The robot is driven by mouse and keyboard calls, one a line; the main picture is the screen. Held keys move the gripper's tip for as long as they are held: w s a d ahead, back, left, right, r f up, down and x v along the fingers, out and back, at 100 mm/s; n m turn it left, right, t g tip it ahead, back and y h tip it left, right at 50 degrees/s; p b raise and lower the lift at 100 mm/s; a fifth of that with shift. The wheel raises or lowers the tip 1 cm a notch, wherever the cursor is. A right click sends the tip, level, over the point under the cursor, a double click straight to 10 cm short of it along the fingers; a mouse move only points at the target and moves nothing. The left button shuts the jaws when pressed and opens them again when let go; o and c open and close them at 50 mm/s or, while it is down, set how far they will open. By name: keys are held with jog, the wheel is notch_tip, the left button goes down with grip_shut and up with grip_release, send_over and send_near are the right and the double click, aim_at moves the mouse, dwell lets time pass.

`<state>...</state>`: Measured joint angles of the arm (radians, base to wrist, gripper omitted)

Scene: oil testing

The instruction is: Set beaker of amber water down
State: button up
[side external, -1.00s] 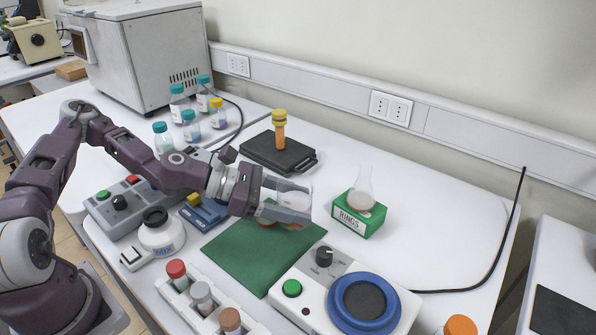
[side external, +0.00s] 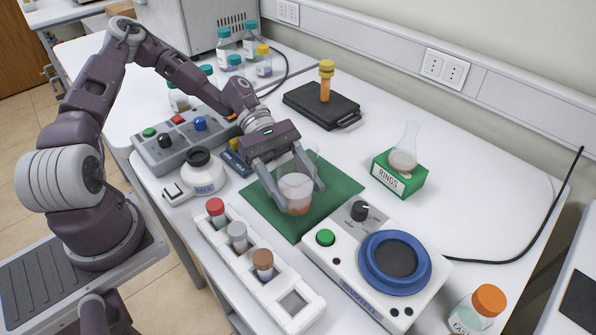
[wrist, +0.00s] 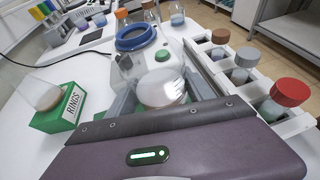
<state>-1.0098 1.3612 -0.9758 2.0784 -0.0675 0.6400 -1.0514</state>
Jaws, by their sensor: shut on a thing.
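My gripper (side external: 287,185) points down over the green mat (side external: 335,185) with its jaws shut on a clear glass beaker (side external: 296,192). The beaker stands upright between the two fingers and holds a pale pinkish-amber liquid. Its base is over the mat or on it; I cannot tell if it touches. In the wrist view the beaker (wrist: 163,90) sits between the fingers, its lower part partly hidden by my gripper body.
The white device with a blue ring (side external: 395,262) is right of the mat. The tube rack (side external: 290,305) is in front, the mixer (side external: 203,172) left. A flask stands in the green RINGS box (side external: 399,178). A black plate (side external: 315,108) with an amber vial is behind.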

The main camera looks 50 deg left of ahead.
aim_at(282, 173)
jog(key=shift+f, duration=0.9)
jog(key=shift+f, duration=0.4)
jog(key=o, duration=1.7)
jog(key=shift+o, duration=0.2)
jog(key=v, duration=0.6)
jog(key=shift+a+r, duration=0.15)
jog(key=shift+a, duration=0.2)
jog(key=r+m+y, duration=0.3)
jog(key=r, duration=0.1)
jog(key=shift+s+a+g+y, duration=0.15)
jog(key=shift+a+g+y, duration=0.15)
jog(key=s+r+m+t+y, duration=0.8)
jog(key=s+r+m, duration=0.5)
jog(key=s, duration=0.3)
jog(key=shift+s+a+r+y, duration=0.25)
jog(key=shift+a+r+y, duration=0.2)
jog(key=shift+y, duration=0.45)
